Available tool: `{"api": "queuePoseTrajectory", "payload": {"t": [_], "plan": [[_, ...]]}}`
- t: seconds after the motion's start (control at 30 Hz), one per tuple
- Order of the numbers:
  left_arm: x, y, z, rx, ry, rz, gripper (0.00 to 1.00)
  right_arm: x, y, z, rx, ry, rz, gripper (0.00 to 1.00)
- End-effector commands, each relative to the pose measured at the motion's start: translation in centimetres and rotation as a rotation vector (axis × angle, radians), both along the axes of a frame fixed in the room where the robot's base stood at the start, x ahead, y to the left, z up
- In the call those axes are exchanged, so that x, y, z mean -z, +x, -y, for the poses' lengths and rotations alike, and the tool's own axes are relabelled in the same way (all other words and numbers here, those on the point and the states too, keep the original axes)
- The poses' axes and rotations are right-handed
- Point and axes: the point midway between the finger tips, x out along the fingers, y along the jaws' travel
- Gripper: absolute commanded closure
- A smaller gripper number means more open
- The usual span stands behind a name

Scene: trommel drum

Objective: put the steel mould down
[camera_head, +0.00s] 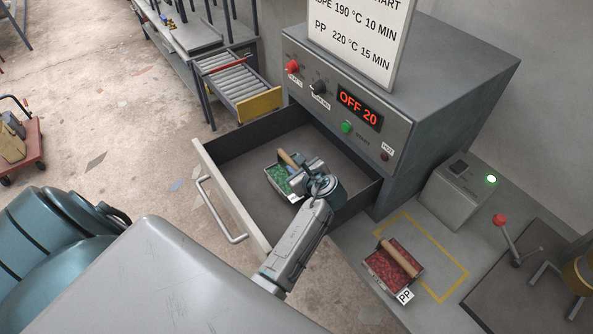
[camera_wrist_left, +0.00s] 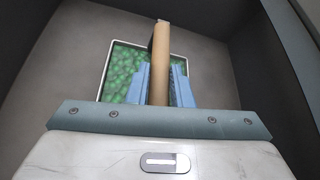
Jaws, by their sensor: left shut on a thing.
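The steel mould (camera_head: 278,178) holds green granules and has a wooden bar handle (camera_head: 287,159) across its top. My left gripper (camera_head: 300,176) is shut on that handle, with the mould inside the open drawer. In the left wrist view the gripper's blue fingers (camera_wrist_left: 161,84) close around the wooden handle (camera_wrist_left: 161,50), and the green-filled mould (camera_wrist_left: 122,62) shows below it. The grey drawer floor lies beneath the mould; whether the mould touches it I cannot tell. My right gripper is not in view.
The drawer (camera_head: 205,165) is pulled out from the grey oven (camera_head: 400,150), whose display reads OFF 20. A second mould with red granules (camera_head: 381,270), tagged PP, sits by a yellow outline on the bench. The drawer floor around the green mould is free.

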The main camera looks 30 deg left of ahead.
Motion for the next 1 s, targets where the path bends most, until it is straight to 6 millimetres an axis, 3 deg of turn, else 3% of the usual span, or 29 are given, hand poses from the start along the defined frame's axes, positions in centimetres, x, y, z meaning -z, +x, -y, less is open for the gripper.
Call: {"api": "queuePoseTrajectory", "payload": {"t": [0.2,0.53,0.57,0.63,1.0], "plan": [[2.0,0.1,0.0,0.001,0.003,0.002,1.0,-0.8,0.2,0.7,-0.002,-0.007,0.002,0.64],[2.4,0.1,0.0,0.001,0.002,0.003,1.0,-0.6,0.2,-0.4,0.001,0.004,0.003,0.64],[2.5,0.0,0.0,0.0,0.001,0.0,0.75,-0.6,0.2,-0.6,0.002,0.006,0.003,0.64],[2.4,0.0,0.0,0.0,0.001,0.0,0.61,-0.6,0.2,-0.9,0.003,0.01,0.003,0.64],[2.2,0.1,0.0,0.0,0.001,0.0,0.59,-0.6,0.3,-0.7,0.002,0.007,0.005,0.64]]}}
